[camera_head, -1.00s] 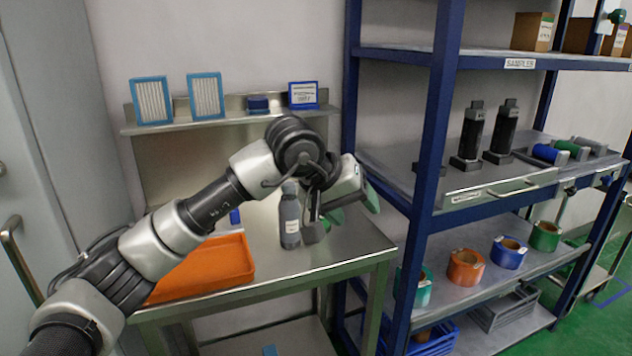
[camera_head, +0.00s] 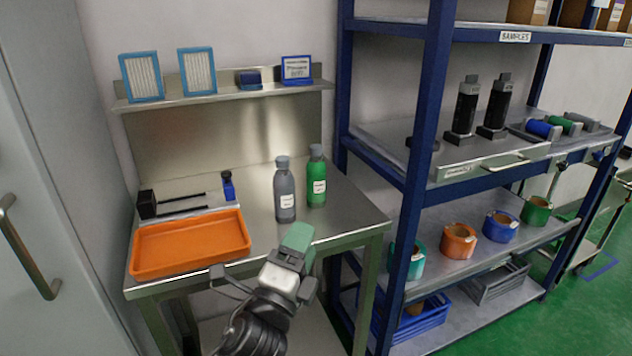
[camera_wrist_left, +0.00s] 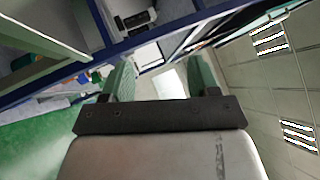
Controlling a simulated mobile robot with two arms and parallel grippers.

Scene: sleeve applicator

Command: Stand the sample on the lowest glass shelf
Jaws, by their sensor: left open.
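I cannot tell for sure which object is the sample, and no glass shelf can be made out. A grey bottle (camera_head: 285,192) with a white label stands upright on the steel table (camera_head: 345,213). A green bottle (camera_head: 316,178) stands upright just behind it to the right. My left gripper (camera_head: 298,243) has green finger pads and is at the table's front edge, in front of both bottles and apart from them. In the left wrist view its fingers (camera_wrist_left: 162,78) are spread with nothing between them. My right gripper is not in view.
An orange tray (camera_head: 190,246) lies at the table's left. A wall ledge (camera_head: 222,97) holds blue-framed panels. The blue rack (camera_head: 425,130) at right has a SAMPLES label (camera_head: 515,37), black devices and several tape rolls (camera_head: 458,243). The table's right part is clear.

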